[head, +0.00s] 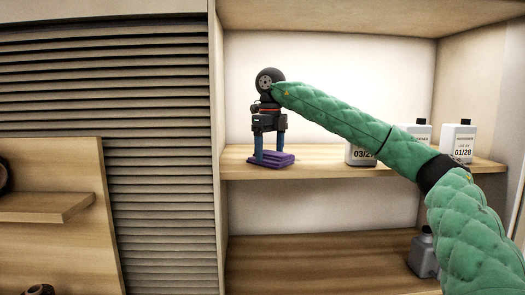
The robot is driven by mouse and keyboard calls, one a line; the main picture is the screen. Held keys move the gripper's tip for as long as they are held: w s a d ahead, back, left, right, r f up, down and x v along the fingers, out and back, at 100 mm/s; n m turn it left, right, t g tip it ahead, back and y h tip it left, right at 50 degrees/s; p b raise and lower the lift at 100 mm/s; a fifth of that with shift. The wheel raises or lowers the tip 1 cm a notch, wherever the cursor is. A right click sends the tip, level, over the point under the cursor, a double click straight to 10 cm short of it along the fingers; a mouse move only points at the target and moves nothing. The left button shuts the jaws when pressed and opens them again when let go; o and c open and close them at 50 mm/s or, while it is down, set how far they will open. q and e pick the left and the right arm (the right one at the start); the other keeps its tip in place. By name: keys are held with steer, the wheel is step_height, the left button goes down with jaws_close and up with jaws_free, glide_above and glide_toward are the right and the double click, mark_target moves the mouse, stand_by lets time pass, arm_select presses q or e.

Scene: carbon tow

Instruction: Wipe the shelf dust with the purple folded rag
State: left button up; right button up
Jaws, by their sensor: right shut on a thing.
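The purple folded rag (272,160) lies flat on the left part of the wooden shelf (325,164), near its front edge. My right gripper (270,157) points straight down from above, its blue fingers apart on either side with their tips at the rag. It is shut on the rag. My right arm, in a green quilted sleeve, reaches in from the right. My left gripper is out of view.
White labelled bottles (458,143) stand on the right part of the same shelf, partly behind my arm. A grey container (424,254) stands on the lower shelf (300,262). The cabinet's left side wall (216,120) is close to the rag. The shelf between rag and bottles looks clear.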

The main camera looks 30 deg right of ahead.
steer(key=shift+s+d+f, duration=0.1)
steer(key=shift+s+d, duration=0.6)
steer(key=shift+d, duration=0.35)
steer(key=shift+s+d+f, duration=0.1)
steer(key=shift+s+d, duration=0.55)
steer(key=shift+d, duration=0.35)
steer(key=shift+s+d+r, duration=0.1)
steer(key=shift+s+d, duration=0.4)
steer(key=shift+d, duration=0.4)
steer(key=shift+s+d, duration=0.45)
steer(key=shift+d, duration=0.4)
steer(key=shift+r, duration=0.15)
steer(key=shift+r, duration=2.4)
